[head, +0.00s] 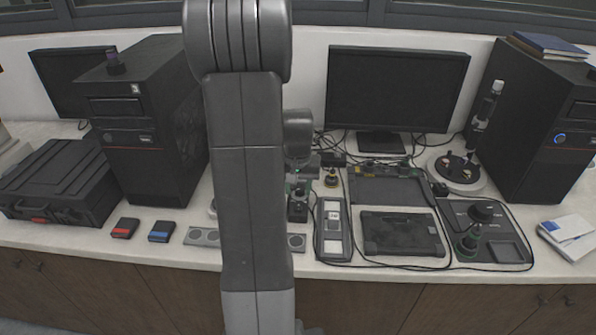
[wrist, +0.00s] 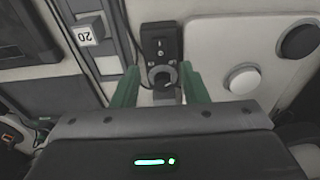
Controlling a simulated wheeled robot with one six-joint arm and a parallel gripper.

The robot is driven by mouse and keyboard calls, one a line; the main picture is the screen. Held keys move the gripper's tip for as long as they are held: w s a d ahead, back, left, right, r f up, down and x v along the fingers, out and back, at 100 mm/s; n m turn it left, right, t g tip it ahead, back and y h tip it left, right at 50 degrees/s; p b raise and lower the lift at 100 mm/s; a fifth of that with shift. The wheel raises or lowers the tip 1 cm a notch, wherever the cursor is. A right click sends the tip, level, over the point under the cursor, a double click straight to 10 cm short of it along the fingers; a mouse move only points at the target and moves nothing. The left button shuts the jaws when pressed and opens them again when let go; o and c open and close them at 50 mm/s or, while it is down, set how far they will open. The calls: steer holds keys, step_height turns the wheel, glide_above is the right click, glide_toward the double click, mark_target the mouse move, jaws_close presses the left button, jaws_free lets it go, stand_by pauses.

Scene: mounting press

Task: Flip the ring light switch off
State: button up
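A small black switch box (wrist: 161,42) with white marks on its face is in the upper middle of the wrist view. I take it to be the ring light switch; its on or off position is too small to tell. A grey ring-shaped part (wrist: 162,76) sits just below it. My gripper (wrist: 160,90) has two green fingers, open and apart, one on each side of this ring-shaped part. I see nothing held between them. Contact cannot be told. In the head view, my arm hides much of the gripper, and a small black box (head: 297,209) shows beside it.
A long panel (head: 333,243) and a black tablet-like case (head: 402,234) lie to the right. A grey strip with round discs (head: 203,237) lies at the counter's front. A monitor (head: 397,92) and computer tower (head: 150,120) stand behind. Cables run across the counter.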

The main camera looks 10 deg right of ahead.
step_height(320, 180, up, 7)
glide_above(298, 207)
steer(key=s, duration=0.2)
steer(key=shift+a+r, duration=0.15)
steer(key=shift+a, duration=0.1)
steer(key=f, duration=0.4)
steer(key=w+f, duration=0.1)
steer(key=f, duration=0.4)
steer(key=f+p, duration=0.1)
steer(key=f, duration=0.3)
steer(key=shift+w+d+f, duration=0.25)
steer(key=shift+w+f, duration=0.05)
steer(key=shift+f, duration=0.1)
